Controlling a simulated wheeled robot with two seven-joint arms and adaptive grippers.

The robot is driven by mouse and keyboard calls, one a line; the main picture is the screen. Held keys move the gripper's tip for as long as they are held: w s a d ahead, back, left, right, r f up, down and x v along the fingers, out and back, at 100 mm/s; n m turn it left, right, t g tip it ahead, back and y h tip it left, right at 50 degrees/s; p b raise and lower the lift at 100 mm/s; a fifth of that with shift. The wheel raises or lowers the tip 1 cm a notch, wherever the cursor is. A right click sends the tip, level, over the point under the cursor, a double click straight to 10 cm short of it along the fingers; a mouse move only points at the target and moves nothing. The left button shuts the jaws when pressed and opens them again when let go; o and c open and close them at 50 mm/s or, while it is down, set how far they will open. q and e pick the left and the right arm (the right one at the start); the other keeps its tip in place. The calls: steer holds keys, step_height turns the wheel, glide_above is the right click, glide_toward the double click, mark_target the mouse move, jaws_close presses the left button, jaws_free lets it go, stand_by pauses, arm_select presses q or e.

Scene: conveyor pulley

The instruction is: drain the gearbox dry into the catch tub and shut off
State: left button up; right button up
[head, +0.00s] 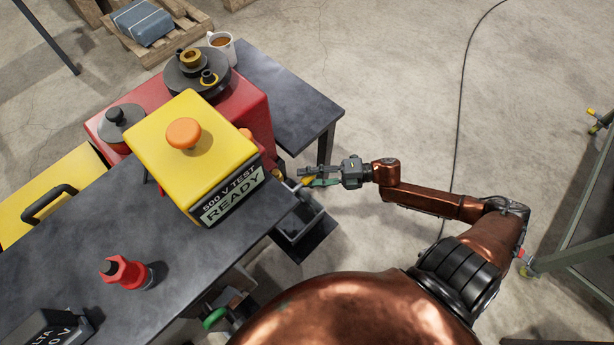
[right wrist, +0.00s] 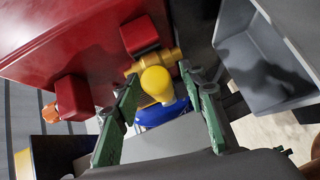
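The red gearbox (head: 255,110) stands at the bench's far side, partly hidden behind a yellow box. In the right wrist view its red housing (right wrist: 75,45) fills the upper left. A brass fitting (right wrist: 163,62) with a yellow knob (right wrist: 157,82) comes off it, with a blue part (right wrist: 160,113) just below. My right gripper (right wrist: 162,100) is open, its green fingers on either side of the knob with gaps showing. In the head view the right gripper (head: 308,176) is beside the gearbox. A grey open tub (right wrist: 250,88), seemingly the catch tub, is at upper right.
The yellow box (head: 215,150) reading "500 V TEST READY" sits on the dark bench (head: 185,255). A red-and-black device (head: 128,272) stands nearer. A mug (head: 222,43) stands behind the gearbox. Floor to the right is clear except a cable (head: 463,90) and a green frame (head: 580,215).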

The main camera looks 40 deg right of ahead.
steer(key=shift+c, duration=0.6)
jaws_close()
